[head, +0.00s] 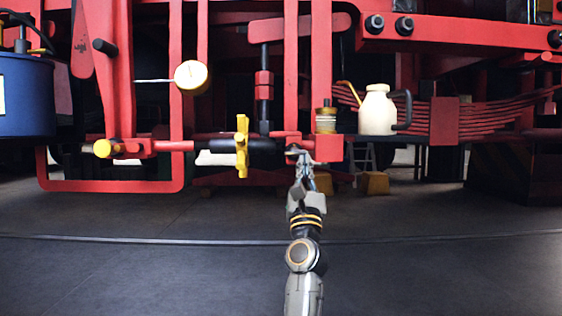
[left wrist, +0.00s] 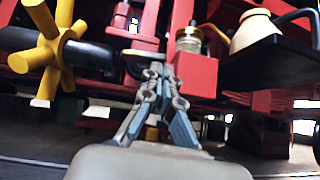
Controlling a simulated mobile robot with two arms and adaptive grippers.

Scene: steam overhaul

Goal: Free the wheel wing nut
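A yellow spoked handwheel (head: 242,146) sits on a dark horizontal shaft in the head view; it also shows at upper left in the left wrist view (left wrist: 45,50). A small grey metal piece (left wrist: 140,53), which looks like the wing nut, lies at the fingertips beside the red block, right of the wheel. My left gripper (head: 301,155) reaches up to it from below. In the left wrist view the fingers (left wrist: 155,68) converge almost together against this piece. The fingertips hide part of it, so the exact contact is hard to see. My right gripper is out of view.
A brass-topped glass jar (head: 326,120) stands on the red block beside the gripper. A cream oil can (head: 378,110) stands on a dark shelf to the right. A blue drum (head: 25,95) is at far left. Red bars surround the work area; the floor in front is clear.

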